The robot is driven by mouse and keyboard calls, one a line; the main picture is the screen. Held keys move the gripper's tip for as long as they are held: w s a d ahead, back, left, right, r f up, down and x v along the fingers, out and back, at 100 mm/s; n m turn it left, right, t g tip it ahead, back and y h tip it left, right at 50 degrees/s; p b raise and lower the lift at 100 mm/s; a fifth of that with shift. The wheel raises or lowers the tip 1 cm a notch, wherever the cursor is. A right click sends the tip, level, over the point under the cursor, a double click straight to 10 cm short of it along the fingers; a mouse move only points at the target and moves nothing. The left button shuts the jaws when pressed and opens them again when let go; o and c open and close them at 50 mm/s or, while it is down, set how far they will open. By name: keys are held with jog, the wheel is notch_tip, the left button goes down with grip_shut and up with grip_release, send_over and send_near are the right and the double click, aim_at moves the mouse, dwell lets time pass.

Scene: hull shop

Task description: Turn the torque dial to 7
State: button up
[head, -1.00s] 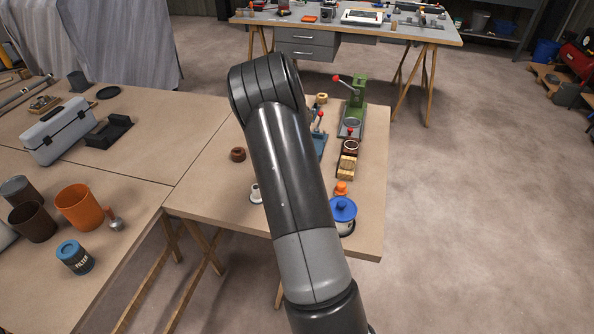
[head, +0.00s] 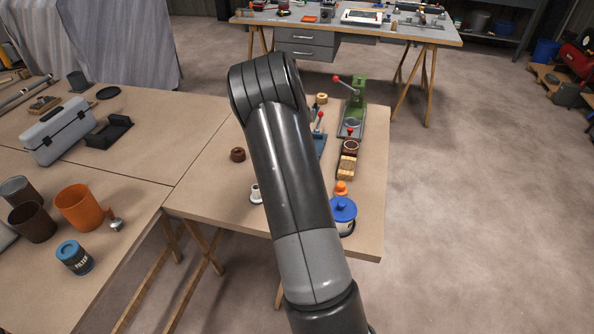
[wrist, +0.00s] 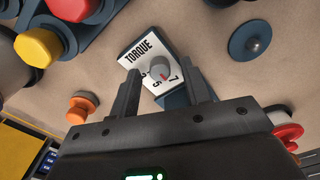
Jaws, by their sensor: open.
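The torque dial shows in the wrist view as a white plate marked TORQUE (wrist: 137,52) with a round grey knob (wrist: 158,68). Digits, a 7 and what looks like a 5 among them, sit along the knob's gripper side. A small red mark on the knob points roughly between these two; its exact setting is too small to read. My gripper (wrist: 161,82) is open, with one finger on either side of the knob in the picture. I cannot tell whether either finger touches it. In the head view my arm hides the dial and gripper.
An orange knobbed piece (wrist: 82,106) lies left of the fingers, a red-and-white one (wrist: 284,128) right. A blue panel with red and yellow buttons (wrist: 38,46) is upper left, a dark disc (wrist: 252,42) upper right. A green lever press (head: 354,105) stands at the table's back right.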

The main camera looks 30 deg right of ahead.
notch_tip(320, 180, up, 10)
jog(key=shift+r, duration=0.2)
dwell(0.5)
